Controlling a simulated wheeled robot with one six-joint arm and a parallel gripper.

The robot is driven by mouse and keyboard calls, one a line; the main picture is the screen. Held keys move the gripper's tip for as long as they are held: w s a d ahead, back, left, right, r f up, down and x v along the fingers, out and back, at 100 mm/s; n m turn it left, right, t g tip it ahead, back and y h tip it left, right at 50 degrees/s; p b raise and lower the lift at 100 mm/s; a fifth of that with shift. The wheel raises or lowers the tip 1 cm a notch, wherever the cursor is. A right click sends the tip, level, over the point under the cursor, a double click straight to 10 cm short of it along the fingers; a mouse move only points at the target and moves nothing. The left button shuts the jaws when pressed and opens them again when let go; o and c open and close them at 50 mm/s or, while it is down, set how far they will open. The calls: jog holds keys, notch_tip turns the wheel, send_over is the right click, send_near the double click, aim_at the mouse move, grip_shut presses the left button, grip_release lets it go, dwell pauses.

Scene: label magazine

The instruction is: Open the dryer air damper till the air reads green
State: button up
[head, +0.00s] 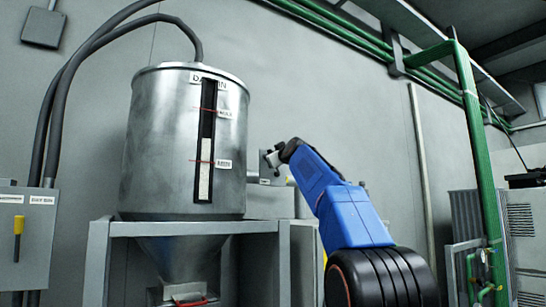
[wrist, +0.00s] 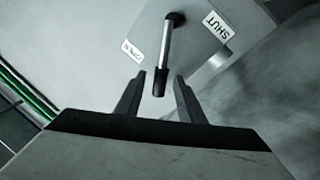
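The damper lever (wrist: 165,45), a pale rod with a black grip (wrist: 160,82), shows in the wrist view on a grey plate. An OPEN label (wrist: 130,50) is left of it and a SHUT label (wrist: 218,26) is to its right. My gripper (wrist: 160,77) is open, with its two dark fingers on either side of the grip and visible gaps between. Whether the grip lies fully at fingertip depth is unclear. In the head view my gripper (head: 272,158) is small, right of the steel bin. No green air reading shows in either view.
The steel bin (head: 150,140) with a dark sight strip stands on a grey frame (head: 98,262) in the head view. Green pipework (head: 470,120) rises at right.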

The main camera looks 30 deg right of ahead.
jog(key=v, duration=1.7)
jog(key=shift+s, duration=0.2)
jog(key=shift+f, duration=0.15)
